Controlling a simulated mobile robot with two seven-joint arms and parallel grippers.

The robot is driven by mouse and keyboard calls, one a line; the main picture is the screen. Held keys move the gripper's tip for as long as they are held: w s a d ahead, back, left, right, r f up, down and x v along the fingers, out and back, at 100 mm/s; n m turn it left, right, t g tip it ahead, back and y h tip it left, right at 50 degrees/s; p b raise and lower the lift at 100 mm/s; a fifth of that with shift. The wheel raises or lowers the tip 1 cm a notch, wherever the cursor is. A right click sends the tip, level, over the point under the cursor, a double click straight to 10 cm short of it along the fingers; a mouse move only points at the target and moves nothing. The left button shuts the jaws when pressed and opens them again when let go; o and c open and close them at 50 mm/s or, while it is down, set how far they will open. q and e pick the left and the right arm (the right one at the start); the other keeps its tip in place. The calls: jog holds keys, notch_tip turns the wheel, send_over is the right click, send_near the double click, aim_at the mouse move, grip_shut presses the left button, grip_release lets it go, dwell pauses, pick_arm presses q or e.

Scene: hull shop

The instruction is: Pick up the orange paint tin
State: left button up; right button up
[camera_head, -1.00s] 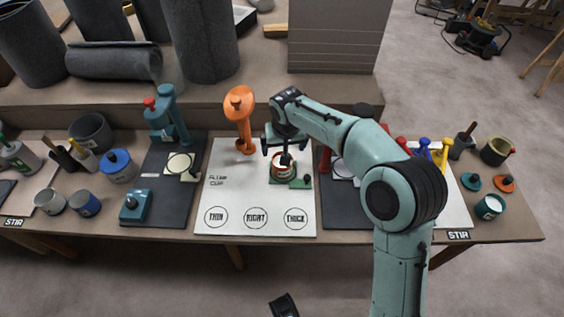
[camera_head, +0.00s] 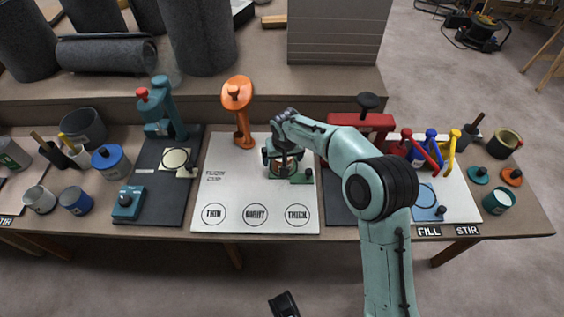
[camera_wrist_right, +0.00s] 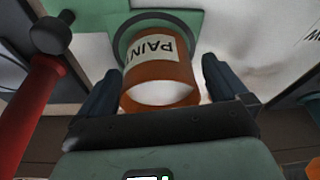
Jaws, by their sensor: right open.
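The orange paint tin (camera_wrist_right: 165,78) has a white label reading PAINT and a pale open top in the right wrist view. It stands on a green base (camera_wrist_right: 186,22). In the head view the tin is mostly hidden under my right gripper (camera_head: 283,160), and the green base (camera_head: 302,177) shows beside it on the white board. My right gripper (camera_wrist_right: 160,90) is open, with one dark finger on each side of the tin. I cannot tell whether either finger touches it. My left gripper is not clearly in view.
The white board (camera_head: 220,190) bears circles marked THIN, RIGHT and THICK. An orange stand (camera_head: 238,95) rises behind it. A red device (camera_head: 365,122) stands right of the gripper, near my arm. Teal equipment (camera_head: 160,115) and several tins stand left.

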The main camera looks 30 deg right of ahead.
jog(key=shift+r, duration=0.1)
jog(key=c, duration=1.2)
jog(key=shift+c, duration=0.8)
jog(key=shift+r, duration=0.15)
